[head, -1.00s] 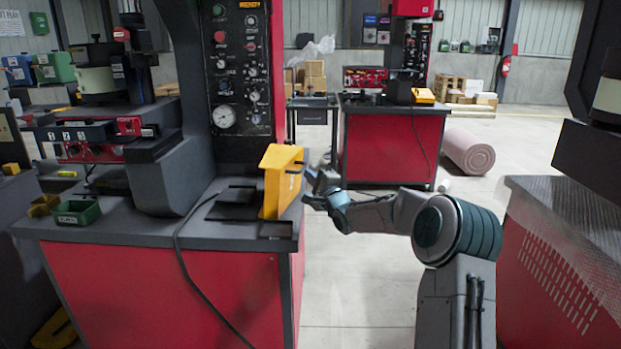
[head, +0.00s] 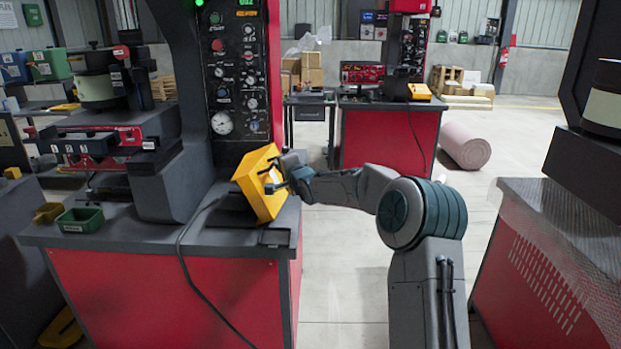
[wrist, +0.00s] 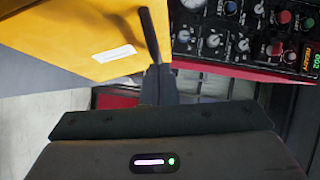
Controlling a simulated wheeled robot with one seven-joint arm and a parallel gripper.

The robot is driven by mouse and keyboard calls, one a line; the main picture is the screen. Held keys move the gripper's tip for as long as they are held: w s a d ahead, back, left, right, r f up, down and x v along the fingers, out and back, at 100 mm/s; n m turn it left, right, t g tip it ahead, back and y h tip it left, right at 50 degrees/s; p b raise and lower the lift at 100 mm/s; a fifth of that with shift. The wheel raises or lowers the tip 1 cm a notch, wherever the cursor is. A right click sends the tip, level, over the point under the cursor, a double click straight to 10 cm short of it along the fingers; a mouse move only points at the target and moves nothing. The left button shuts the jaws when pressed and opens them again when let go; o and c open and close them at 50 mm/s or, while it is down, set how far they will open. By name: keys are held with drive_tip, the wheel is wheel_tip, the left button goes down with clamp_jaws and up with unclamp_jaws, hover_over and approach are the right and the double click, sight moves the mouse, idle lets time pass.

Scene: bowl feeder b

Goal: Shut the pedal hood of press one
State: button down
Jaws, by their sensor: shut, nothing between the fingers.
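The yellow pedal hood (head: 262,186) stands on the front of the dark worktop of the press at the left, tilted partway over to the left. A white label shows on its face in the wrist view, where the hood (wrist: 75,38) fills the upper left. My gripper (head: 272,183) is at the right side of the hood, fingers shut with nothing between them. In the wrist view the shut fingers (wrist: 150,45) lie close against or just in front of the hood; contact is hard to tell. The pedal under the hood is hidden.
The press control panel (head: 237,75) rises behind the hood. A black cable (head: 185,270) runs down the red cabinet front. Green and yellow bins (head: 80,219) sit at the worktop's left. A second red machine (head: 388,140) stands behind; open floor lies to the right.

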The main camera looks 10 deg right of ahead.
sight(242, 173)
drive_tip(key=a+n, duration=0.1)
drive_tip(key=a, duration=0.2)
drive_tip(key=w+a+r+n+g+h, duration=0.1)
drive_tip(key=a+n, duration=0.1)
drive_tip(key=a, duration=0.2)
drive_tip(key=w+a+n+g+h+p, duration=0.1)
drive_tip(key=a, duration=0.3)
drive_tip(key=shift+a+r+n, duration=0.15)
drive_tip(key=shift+a+n, duration=0.05)
drive_tip(key=shift+n, duration=0.1)
drive_tip(key=w+a+f+n+g+h+p, duration=0.1)
drive_tip(key=a+f+n+h+p, duration=0.3)
drive_tip(key=a, duration=0.6)
drive_tip(key=shift+w+a+f+g+h+p, duration=0.2)
drive_tip(key=shift+w+f+g+h+p, duration=0.15)
drive_tip(key=shift+w+f+p, duration=0.5)
drive_tip(key=shift+s+f, duration=0.15)
drive_tip(key=shift+s, duration=0.05)
